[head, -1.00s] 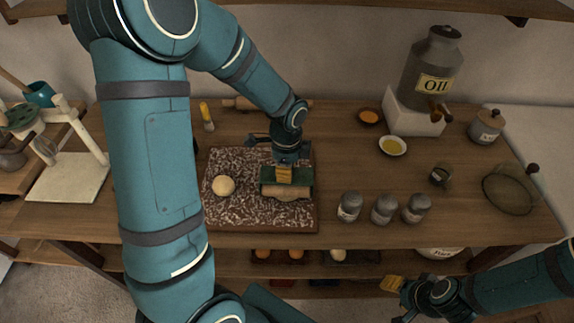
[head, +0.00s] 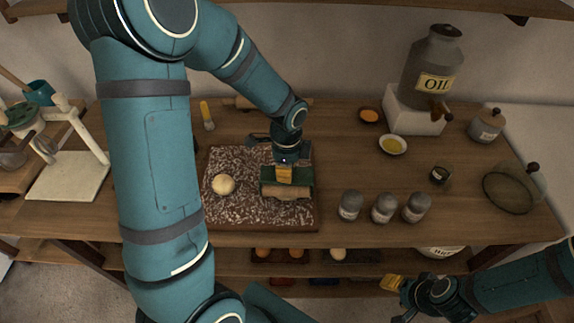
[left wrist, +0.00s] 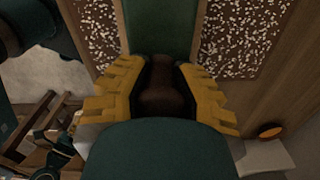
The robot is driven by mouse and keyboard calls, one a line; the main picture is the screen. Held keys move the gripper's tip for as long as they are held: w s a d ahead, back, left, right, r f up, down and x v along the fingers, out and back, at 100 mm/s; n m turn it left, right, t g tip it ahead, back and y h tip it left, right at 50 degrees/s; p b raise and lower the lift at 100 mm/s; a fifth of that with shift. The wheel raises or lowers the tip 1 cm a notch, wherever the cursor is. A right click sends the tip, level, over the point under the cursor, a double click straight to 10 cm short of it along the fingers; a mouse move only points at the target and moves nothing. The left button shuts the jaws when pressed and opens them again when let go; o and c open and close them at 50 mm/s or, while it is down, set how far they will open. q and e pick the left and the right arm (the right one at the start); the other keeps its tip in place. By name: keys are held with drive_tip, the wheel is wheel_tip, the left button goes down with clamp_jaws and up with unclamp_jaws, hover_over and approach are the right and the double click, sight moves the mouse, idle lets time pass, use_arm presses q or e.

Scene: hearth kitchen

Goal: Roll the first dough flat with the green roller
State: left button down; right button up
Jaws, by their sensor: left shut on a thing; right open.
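The green roller (head: 271,180) is on the speckled board (head: 240,218), toward its right side. My left gripper (head: 285,175) is shut on it from above. In the left wrist view, the yellow fingertips (left wrist: 160,88) close around its brown handle (left wrist: 160,98), with green roller body (left wrist: 160,30) beyond. A tan shape (head: 288,193) shows at the roller's near edge; I cannot tell whether it is dough or part of the roller. A round pale dough ball (head: 223,184) lies left of the roller, apart from it. My right gripper (head: 395,300) is open and empty, in front of the table.
Several grey shakers (head: 384,208) stand right of the board. Behind them are a yellow-filled bowl (head: 393,146), an orange-filled bowl (head: 369,115) and the OIL can (head: 430,75) on a white block. A yellow-handled tool (head: 207,115) lies behind the board. My left arm hides part of the left tabletop.

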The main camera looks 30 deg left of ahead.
use_arm(q)
drive_tip(key=shift+w+a+f, duration=0.2)
drive_tip(key=shift+w+a, duration=0.2)
drive_tip(key=shift+w, duration=0.35)
drive_tip(key=shift+s+d+r, duration=0.1)
drive_tip(key=shift+s+d, duration=0.3)
drive_tip(key=shift+s, duration=0.35)
drive_tip(key=shift+w+a, duration=0.4)
drive_tip(key=shift+w, duration=0.35)
drive_tip(key=shift+s+d, duration=0.45)
drive_tip(key=shift+s, duration=0.3)
drive_tip(key=shift+w+a+f, duration=0.35)
drive_tip(key=shift+w+a, duration=0.1)
drive_tip(key=shift+w, duration=0.3)
drive_tip(key=shift+s+d+r, duration=0.1)
drive_tip(key=shift+s+d, duration=0.3)
drive_tip(key=shift+s, duration=0.35)
drive_tip(key=shift+w+a+f, duration=0.2)
drive_tip(key=shift+w+a, duration=0.2)
drive_tip(key=shift+w, duration=0.35)
drive_tip(key=shift+s+d, duration=0.45)
drive_tip(key=shift+s, duration=0.3)
drive_tip(key=shift+w+a+f, duration=0.15)
drive_tip(key=shift+w+a, duration=0.35)
drive_tip(key=shift+w, duration=0.3)
